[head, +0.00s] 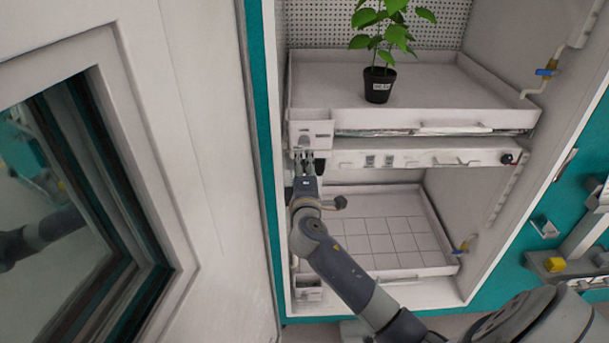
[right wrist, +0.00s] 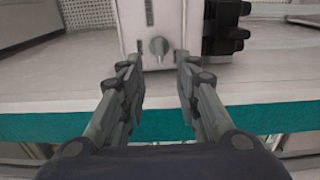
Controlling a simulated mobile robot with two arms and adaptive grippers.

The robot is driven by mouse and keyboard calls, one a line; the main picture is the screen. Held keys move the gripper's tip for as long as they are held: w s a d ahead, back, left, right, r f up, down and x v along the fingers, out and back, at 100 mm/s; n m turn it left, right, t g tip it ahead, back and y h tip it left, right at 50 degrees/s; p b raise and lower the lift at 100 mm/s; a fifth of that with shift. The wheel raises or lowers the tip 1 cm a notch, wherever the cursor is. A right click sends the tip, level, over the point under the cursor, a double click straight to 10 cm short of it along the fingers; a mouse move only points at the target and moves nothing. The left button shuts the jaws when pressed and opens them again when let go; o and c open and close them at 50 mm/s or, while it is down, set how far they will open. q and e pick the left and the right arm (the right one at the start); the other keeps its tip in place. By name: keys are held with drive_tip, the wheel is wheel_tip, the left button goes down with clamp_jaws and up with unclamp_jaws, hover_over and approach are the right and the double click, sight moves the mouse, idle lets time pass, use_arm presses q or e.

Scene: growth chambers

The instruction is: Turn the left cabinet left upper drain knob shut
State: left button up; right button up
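The left upper drain knob is a small grey knob (right wrist: 158,46) on a white box (right wrist: 130,22) in the right wrist view. In the head view the white box (head: 311,128) sits at the front left corner of the upper tray. My right gripper (head: 304,158) is just below and in front of this box in the head view. In the right wrist view my right gripper (right wrist: 158,72) is open, its fingers apart below and to either side of the knob. Nothing is visibly held. My left gripper is not in view.
The upper tray (head: 430,128) holds a potted plant (head: 378,85). A lower tray (head: 440,255) lies underneath. The open white door (head: 215,170) with a window stands close on the left. A black fitting (right wrist: 226,28) is just right of the knob in the right wrist view.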

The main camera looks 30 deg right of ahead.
drive_tip(key=shift+v, duration=2.2)
